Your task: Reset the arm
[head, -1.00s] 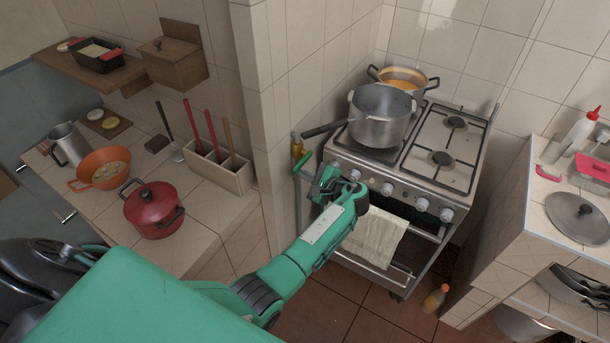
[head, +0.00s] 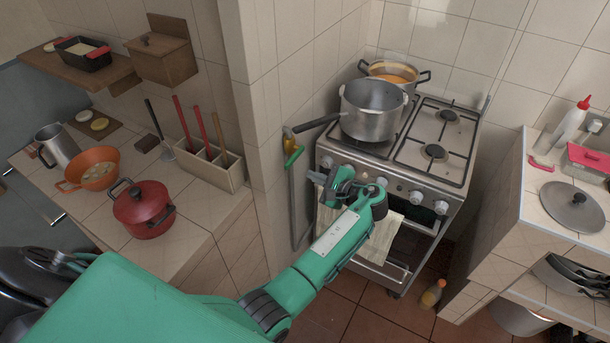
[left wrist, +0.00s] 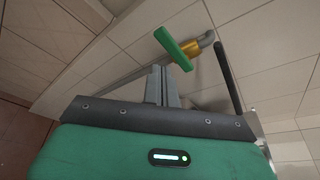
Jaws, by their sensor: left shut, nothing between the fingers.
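My left gripper (head: 318,178) is shut and empty, in front of the stove's left front corner. Its fingers show pressed together in the left wrist view (left wrist: 162,85). The green valve handle (head: 294,157) is on the wall pipe just left of and above the fingertips, with a small gap in the head view. In the left wrist view the green handle (left wrist: 174,48) lies beyond the fingertips, beside the yellow valve body (left wrist: 207,42). My right gripper is not in view.
The stove (head: 420,165) holds a steel pot (head: 372,112) and an orange-filled pot (head: 395,72) behind it. A towel (head: 380,235) hangs on its front, partly behind my arm. A bottle (head: 432,293) stands on the floor. A red pot (head: 143,208) sits on the left counter.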

